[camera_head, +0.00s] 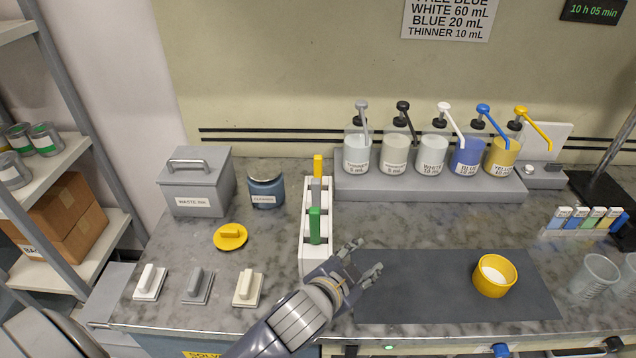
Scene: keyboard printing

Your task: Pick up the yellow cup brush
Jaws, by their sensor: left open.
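A white rack (305,250) stands near the middle of the counter and holds upright tools with coloured handles. The one with the yellow handle (318,166) is at the rack's far end; it looks like the yellow brush, but its lower part is hidden. A grey handle (316,190) and a green handle (314,226) stand in front of it. A yellow cup (494,275) with pale contents sits on the dark mat (420,290). My left gripper (368,260) is open and empty, to the right of the rack's near end, over the mat's left edge. My right gripper is out of view.
A yellow lid with a grip (230,236), several small blocks with handles (198,285), a waste ink box (197,185) and a cleaner jar (266,190) are on the left. Pump bottles (432,155) line the back. Clear cups (594,275) stand at right.

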